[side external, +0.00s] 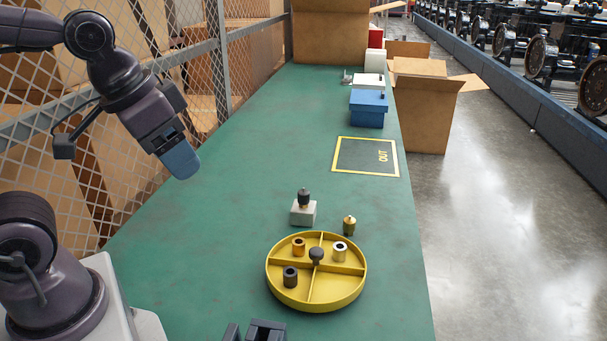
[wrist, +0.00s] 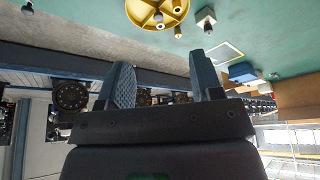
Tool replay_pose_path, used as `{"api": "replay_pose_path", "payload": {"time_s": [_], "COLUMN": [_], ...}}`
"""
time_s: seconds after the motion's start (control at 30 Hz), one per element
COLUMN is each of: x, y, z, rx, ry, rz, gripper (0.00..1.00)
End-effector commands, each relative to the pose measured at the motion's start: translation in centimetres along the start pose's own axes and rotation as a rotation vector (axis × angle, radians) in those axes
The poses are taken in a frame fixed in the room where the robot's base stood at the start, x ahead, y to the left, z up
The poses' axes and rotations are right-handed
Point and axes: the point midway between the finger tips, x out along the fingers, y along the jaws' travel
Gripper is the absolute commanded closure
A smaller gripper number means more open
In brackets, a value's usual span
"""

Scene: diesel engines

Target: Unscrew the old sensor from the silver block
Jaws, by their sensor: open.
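A silver block (side external: 303,213) stands on the green table near its middle. A dark sensor (side external: 304,197) sits upright in its top. In the wrist view the dark sensor (wrist: 206,14) shows small at the top edge. My gripper (side external: 181,160) is in the air to the upper left of the block, well apart from it. In the wrist view my gripper (wrist: 163,85) has its two blue fingers apart with nothing between them. A brass-coloured sensor (side external: 349,225) stands on the table to the right of the block.
A round yellow tray (side external: 316,304) with a centre knob holds several small cylinders in its compartments. An OUT square (side external: 365,157) is marked on the table. A blue box (side external: 369,109) and white box (side external: 368,81) stand farther back. A mesh fence (side external: 180,60) runs along the left.

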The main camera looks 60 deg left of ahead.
Motion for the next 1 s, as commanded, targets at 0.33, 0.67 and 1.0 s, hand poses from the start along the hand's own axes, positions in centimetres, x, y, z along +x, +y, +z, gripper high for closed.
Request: {"api": "replay_pose_path", "payload": {"time_s": [0.33, 0.67, 1.0], "x": [6.2, 16.5, 27.8], "y": [-3.1, -7.8, -13.2], "z": [-8.3, -16.1, -20.4], "rx": [0.109, 0.664, 1.515], "ry": [-0.243, -0.384, -0.332], "rz": [-0.028, 0.117, 0.373], "gripper": [0.4, 0.4, 0.4]}}
